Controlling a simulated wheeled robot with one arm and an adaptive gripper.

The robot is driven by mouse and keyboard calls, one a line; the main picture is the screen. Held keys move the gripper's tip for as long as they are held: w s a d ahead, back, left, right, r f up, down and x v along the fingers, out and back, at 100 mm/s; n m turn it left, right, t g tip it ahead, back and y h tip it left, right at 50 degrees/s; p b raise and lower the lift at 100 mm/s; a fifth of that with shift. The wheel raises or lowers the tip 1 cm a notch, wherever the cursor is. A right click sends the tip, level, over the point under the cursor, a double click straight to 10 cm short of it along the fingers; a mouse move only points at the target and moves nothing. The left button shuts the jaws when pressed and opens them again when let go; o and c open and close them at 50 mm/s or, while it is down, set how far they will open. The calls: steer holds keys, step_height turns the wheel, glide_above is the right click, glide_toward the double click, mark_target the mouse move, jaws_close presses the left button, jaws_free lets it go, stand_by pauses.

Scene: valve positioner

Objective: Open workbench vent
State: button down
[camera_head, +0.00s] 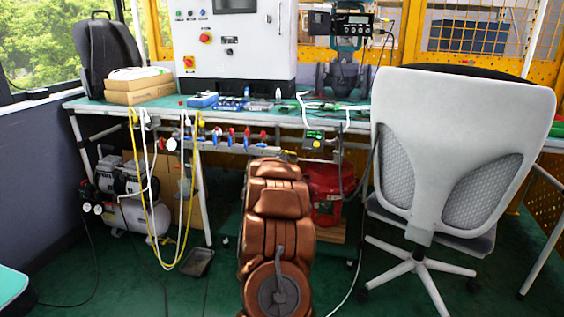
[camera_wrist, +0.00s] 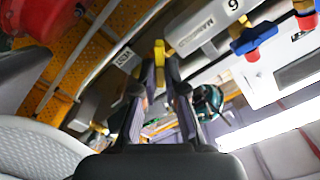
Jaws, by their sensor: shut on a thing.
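A yellow valve handle (camera_wrist: 159,47) stands between the two fingertips of my gripper (camera_wrist: 160,66) in the wrist view, and the fingers are closed on it. A small label (camera_wrist: 125,59) sits on the pipework just left of it; its text is hard to read. In the head view a bit of yellow (camera_head: 290,153) shows at the right part of the pipe manifold under the workbench (camera_head: 180,112) edge. My bronze arm rises in front of it and hides my gripper there.
Red and blue valves (camera_head: 232,137) line the manifold to the left of my arm. A green-display gauge (camera_head: 314,139) hangs at right, above a red container (camera_head: 327,192). A white office chair (camera_head: 450,150) stands close at right. Yellow and white hoses (camera_head: 165,230) hang at left.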

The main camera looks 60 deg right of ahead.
steer(key=shift+s+d+f+m+b, duration=0.1)
steer(key=shift+f+m+b, duration=0.05)
steer(key=shift+m+b, duration=2.05)
steer(key=shift+s+f+m+b, duration=0.15)
steer(key=shift+m+b, duration=1.35)
steer(key=shift+m, duration=1.3)
steer(key=c, duration=1.2)
jaws_free()
steer(key=shift+r, duration=0.1)
steer(key=shift+c, duration=0.2)
steer(key=shift+w, duration=0.1)
